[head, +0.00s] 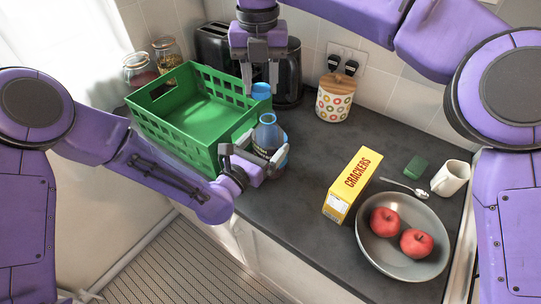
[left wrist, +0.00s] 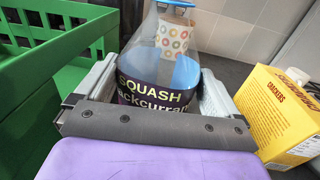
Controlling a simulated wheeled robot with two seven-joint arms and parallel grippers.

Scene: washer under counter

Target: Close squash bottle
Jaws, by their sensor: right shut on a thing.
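The squash bottle (head: 267,135) stands upright on the counter beside the green crate. It is clear blue with a dark label, and its neck is uncapped. My left gripper (head: 256,165) is open, its fingers on either side of the bottle low down. In the left wrist view the label of the bottle (left wrist: 155,95) faces me between the fingers. My right gripper (head: 260,82) points down and is shut on the blue cap (head: 261,91), which it holds above and slightly left of the bottle's neck. The cap's blue edge shows at the top of the left wrist view (left wrist: 178,3).
A green crate (head: 185,140) stands close on the left. A crackers box (head: 352,184), a grey bowl (head: 400,265) with two apples, a mug (head: 450,178) and a spoon are at right. A patterned jar (head: 335,103) and black toaster stand behind.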

